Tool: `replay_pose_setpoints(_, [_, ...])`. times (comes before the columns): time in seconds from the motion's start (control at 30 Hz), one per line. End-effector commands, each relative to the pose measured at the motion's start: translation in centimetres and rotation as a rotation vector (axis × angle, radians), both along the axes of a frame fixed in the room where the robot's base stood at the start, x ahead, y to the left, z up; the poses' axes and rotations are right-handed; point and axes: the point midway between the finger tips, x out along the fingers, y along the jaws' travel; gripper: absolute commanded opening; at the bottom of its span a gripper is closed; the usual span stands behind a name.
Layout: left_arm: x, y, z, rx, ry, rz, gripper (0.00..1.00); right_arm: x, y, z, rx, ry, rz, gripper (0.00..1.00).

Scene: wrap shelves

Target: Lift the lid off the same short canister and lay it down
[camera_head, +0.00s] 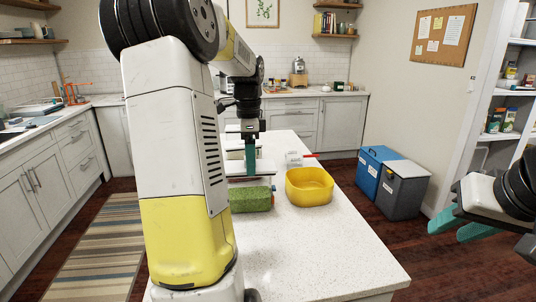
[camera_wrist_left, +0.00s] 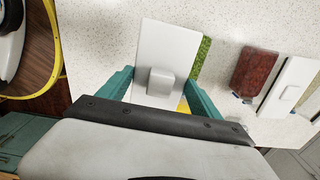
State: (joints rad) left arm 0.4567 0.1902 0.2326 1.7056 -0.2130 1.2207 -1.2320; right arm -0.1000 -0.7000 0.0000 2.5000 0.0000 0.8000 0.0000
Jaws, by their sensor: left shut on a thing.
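My left gripper (camera_head: 251,172) is shut on a white rectangular lid (camera_head: 236,169) with a square knob. In the left wrist view the lid (camera_wrist_left: 152,48) lies between the two teal fingers (camera_wrist_left: 158,98). The lid appears raised above a short green canister (camera_head: 250,199) on the white counter. Only a strip of green (camera_wrist_left: 203,54) shows past the lid in the wrist view. My right gripper (camera_head: 458,228) is open and empty at the right, away from the counter.
A yellow bowl (camera_head: 309,186) stands right of the green canister. In the wrist view a dark red canister (camera_wrist_left: 251,70) and another white lid (camera_wrist_left: 289,86) lie to the right. The front right of the counter (camera_head: 320,245) is clear.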

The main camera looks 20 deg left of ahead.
Motion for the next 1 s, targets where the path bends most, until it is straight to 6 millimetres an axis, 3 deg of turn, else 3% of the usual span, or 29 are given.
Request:
replay_pose_setpoints(0.2, [-4.1, -2.5, 0.5, 0.001, -0.002, 0.000, 0.31, 0.0, 0.0, 0.0, 0.000, 0.000, 0.000, 0.36])
replay_pose_setpoints(0.4, [-6.2, -3.8, 0.7, 0.000, 0.000, 0.000, 0.31, 0.0, 0.0, 0.0, 0.000, 0.000, 0.000, 0.36])
replay_pose_setpoints(1.0, [-6.9, -4.2, 3.0, 0.000, -0.001, 0.001, 0.31, 0.0, 0.0, 0.0, 0.000, 0.000, 0.000, 0.36])
